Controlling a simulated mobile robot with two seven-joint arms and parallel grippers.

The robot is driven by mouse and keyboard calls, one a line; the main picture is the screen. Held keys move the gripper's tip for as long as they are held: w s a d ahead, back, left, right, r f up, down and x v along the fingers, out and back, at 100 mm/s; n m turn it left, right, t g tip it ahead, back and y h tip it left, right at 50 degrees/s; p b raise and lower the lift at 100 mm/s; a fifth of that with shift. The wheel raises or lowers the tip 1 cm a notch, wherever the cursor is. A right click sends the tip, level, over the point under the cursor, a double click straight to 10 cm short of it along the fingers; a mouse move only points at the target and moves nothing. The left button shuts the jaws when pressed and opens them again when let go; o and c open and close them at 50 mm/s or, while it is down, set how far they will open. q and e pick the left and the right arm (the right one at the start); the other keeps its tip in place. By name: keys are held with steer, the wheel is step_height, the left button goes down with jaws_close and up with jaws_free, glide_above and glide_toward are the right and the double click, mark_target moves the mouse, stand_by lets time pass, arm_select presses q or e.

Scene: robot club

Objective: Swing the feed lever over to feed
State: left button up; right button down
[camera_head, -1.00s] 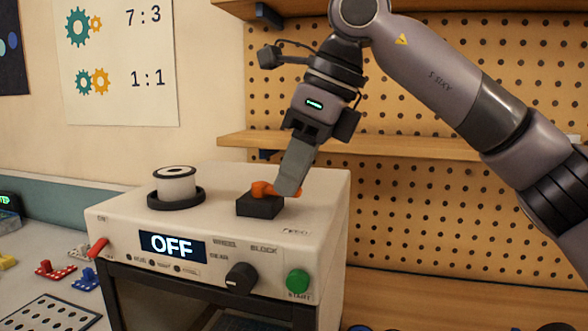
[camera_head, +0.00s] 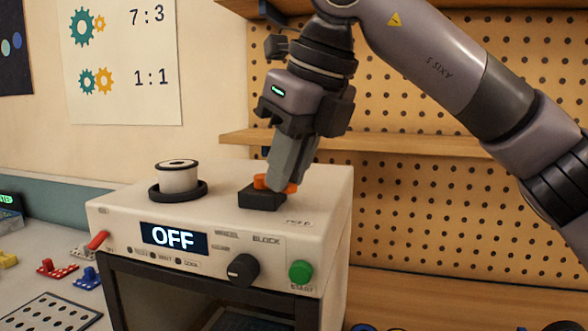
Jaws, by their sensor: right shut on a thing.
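The orange feed lever (camera_head: 260,182) sits on a black base block (camera_head: 261,197) on top of the white machine (camera_head: 222,207). My right gripper (camera_head: 283,183) points down at the block and is shut on the lever. The fingers hide much of the lever, so its exact angle is hard to tell. The machine's display (camera_head: 173,237) reads OFF. My left gripper is not in view.
A white spool (camera_head: 177,178) stands in a black ring left of the lever. The front has a red switch (camera_head: 97,240), a black knob (camera_head: 243,269) and a green start button (camera_head: 300,272). A shelf (camera_head: 400,144) and pegboard are behind.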

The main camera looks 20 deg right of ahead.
steer(key=m, duration=0.1)
steer(key=a+m+h, duration=0.1)
steer(key=m, duration=0.1)
steer(key=shift+s+a+m+t+b, duration=0.25)
steer(key=shift+m+t+b, duration=0.05)
steer(key=shift+m+t, duration=0.1)
steer(key=m, duration=0.1)
steer(key=a+m+h, duration=0.1)
steer(key=shift+r+m, duration=0.1)
steer(key=shift+m, duration=0.3)
steer(key=a+m+h, duration=0.1)
steer(key=m, duration=0.1)
steer(key=shift+r+m, duration=0.1)
steer(key=shift+m, duration=0.2)
steer(key=shift+w+a+m+g+h+p, duration=0.25)
steer(key=shift+m+h+p, duration=0.2)
steer(key=shift+m, duration=0.45)
steer(key=shift+w+a+m+g+h+p, duration=0.15)
steer(key=shift+a+m+h+p, duration=0.25)
steer(key=shift+m, duration=0.5)
steer(key=c, duration=1.1)
jaws_free()
